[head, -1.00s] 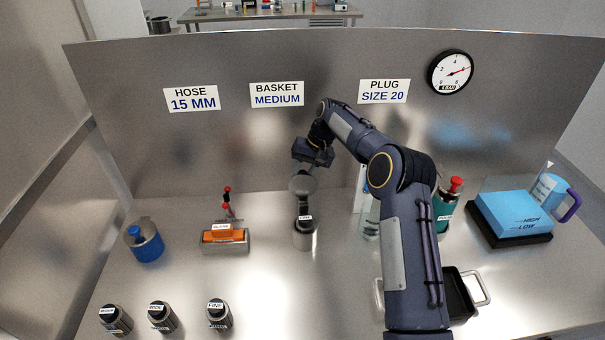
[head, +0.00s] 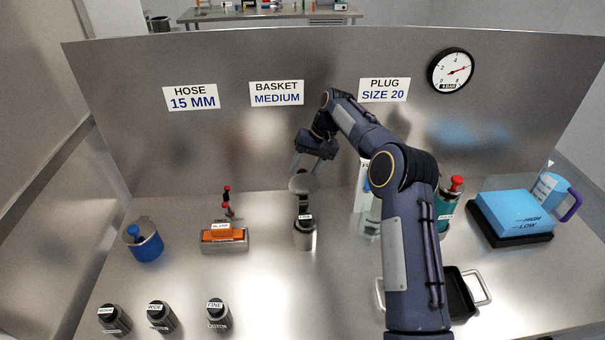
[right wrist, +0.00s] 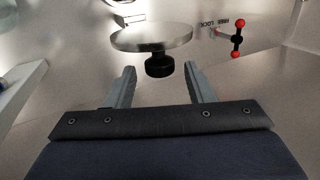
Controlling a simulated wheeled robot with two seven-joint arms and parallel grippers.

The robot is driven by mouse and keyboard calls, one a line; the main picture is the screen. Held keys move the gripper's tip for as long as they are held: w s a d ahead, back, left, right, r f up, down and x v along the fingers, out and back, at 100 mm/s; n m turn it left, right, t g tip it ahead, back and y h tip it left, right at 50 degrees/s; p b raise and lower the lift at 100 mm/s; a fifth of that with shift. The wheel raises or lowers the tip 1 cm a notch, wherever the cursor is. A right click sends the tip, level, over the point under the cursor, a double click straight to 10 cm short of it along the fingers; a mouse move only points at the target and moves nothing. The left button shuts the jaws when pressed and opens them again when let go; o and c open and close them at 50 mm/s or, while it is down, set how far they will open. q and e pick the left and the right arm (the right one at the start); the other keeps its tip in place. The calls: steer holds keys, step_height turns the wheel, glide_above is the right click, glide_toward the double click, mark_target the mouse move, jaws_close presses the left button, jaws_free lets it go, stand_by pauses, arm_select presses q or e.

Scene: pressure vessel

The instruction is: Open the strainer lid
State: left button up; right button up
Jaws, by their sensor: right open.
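The strainer (head: 305,236) is a short metal cylinder standing mid-table with a small white label near its top. Its round metal lid (head: 303,184) stands raised above and behind the body, swung open. In the right wrist view the lid (right wrist: 150,37) is a thick disc with a black knob (right wrist: 159,66) facing my gripper. My left gripper is not in view.
Several dark-topped cylinders (head: 163,317) stand front left. A blue pot (head: 146,246) and an orange-topped block (head: 223,235) with a red-ended lever (head: 227,200) are left of the strainer. Green bottle (head: 447,208), black tray (head: 461,299) and blue block (head: 514,212) are right. A steel panel (head: 230,145) stands behind.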

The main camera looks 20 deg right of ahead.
steer(key=shift+v, duration=2.7)
steer(key=s+r+t+b, duration=0.1)
steer(key=s+r, duration=0.3)
steer(key=s, duration=0.3)
steer(key=s+a+r+n+t, duration=0.1)
steer(key=s+r, duration=0.2)
steer(key=s, duration=0.3)
steer(key=s+r+b, duration=0.1)
steer(key=s+r, duration=0.3)
steer(key=s, duration=0.3)
steer(key=s+a+f+t, duration=0.1)
steer(key=s+a+f, duration=0.1)
steer(key=s+f, duration=0.2)
steer(key=s+a+f+t+b, duration=0.1)
steer(key=s+f, duration=0.3)
steer(key=s, duration=0.7)
steer(key=s+a+f, duration=0.3)
steer(key=s+f, duration=0.1)
steer(key=s, duration=0.3)
steer(key=shift+s+f+t+h+b, duration=0.2)
steer(key=shift+s+t+h+b, duration=0.15)
steer(key=shift+t+h, duration=0.05)
